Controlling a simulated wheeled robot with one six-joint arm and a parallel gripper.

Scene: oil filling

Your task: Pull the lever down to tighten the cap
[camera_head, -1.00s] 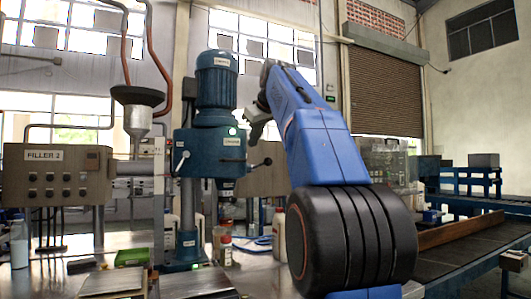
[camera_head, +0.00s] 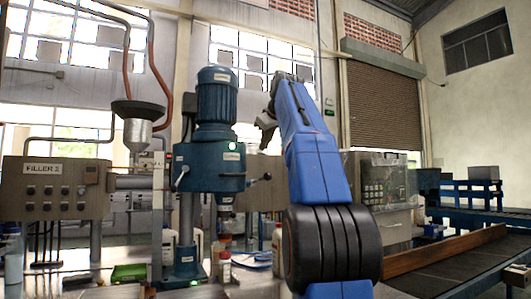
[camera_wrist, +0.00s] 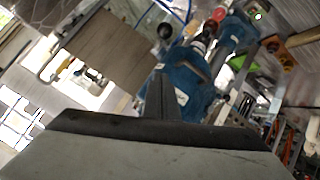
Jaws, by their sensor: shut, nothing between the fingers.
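The blue capping machine (camera_head: 216,160) stands on the bench with its motor on top. On the right of its head a lever with a black knob (camera_head: 267,176) sticks out to the right, slightly up. My gripper (camera_head: 265,140) is shut and empty. In the head view it appears above the knob, apart from it. In the wrist view the dark fingers (camera_wrist: 163,92) are together in front of the blue machine (camera_wrist: 192,80). A small red-capped bottle (camera_head: 224,267) stands near the spindle; whether it is directly beneath cannot be told.
A white bottle (camera_head: 278,250) stands right of the machine, near my arm. A filler control box (camera_head: 55,188) and a hopper (camera_head: 138,115) are on the left. A green tray (camera_head: 128,273) lies on the bench. A conveyor (camera_head: 455,265) runs at the right.

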